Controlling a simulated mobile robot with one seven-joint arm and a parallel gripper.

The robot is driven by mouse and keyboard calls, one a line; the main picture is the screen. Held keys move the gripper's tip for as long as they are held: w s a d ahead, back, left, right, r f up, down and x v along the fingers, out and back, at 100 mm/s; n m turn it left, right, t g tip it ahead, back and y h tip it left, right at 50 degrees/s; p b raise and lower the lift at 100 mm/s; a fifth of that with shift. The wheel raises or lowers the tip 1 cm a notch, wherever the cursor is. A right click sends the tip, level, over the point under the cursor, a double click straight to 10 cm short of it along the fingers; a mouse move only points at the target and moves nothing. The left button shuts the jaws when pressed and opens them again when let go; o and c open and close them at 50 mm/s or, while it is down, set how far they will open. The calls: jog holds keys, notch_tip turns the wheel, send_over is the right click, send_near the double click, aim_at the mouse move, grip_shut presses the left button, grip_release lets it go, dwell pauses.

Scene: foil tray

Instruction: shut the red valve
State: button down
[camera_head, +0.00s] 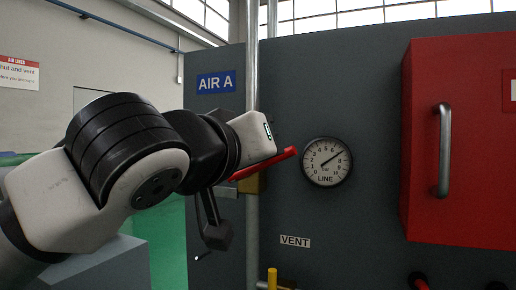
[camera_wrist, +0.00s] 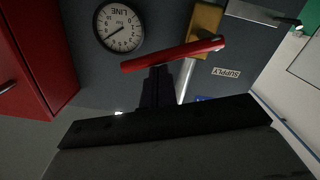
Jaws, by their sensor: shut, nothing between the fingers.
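The red valve lever (camera_head: 284,158) slants up to the right across the upright pipe in the head view. Its brass body (camera_head: 259,183) shows just below, partly behind my arm. In the wrist view the lever (camera_wrist: 180,53) crosses the picture, with the brass body (camera_wrist: 207,22) at its right end. My gripper (camera_wrist: 157,73) is shut and empty, its dark fingertips right by the lever's middle. I cannot tell whether they touch it. In the head view my wrist hides the fingers.
A LINE gauge (camera_head: 326,162) is right of the lever, its needle pointing up right. A red cabinet (camera_head: 470,130) with a metal handle (camera_head: 443,150) projects at right. The pipe (camera_head: 252,70) runs up the grey panel. A yellow part (camera_head: 272,278) sits below, near the VENT label (camera_head: 295,241).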

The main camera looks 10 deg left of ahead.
jog(key=f+m, duration=0.1)
jog(key=d+f+m+b, duration=0.1)
jog(key=m, duration=0.1)
jog(key=shift+s+d, duration=0.1)
jog(key=shift+s, duration=0.25)
jog(key=shift+d+f+b, duration=0.1)
jog(key=shift+f+b, duration=0.2)
dwell(0.4)
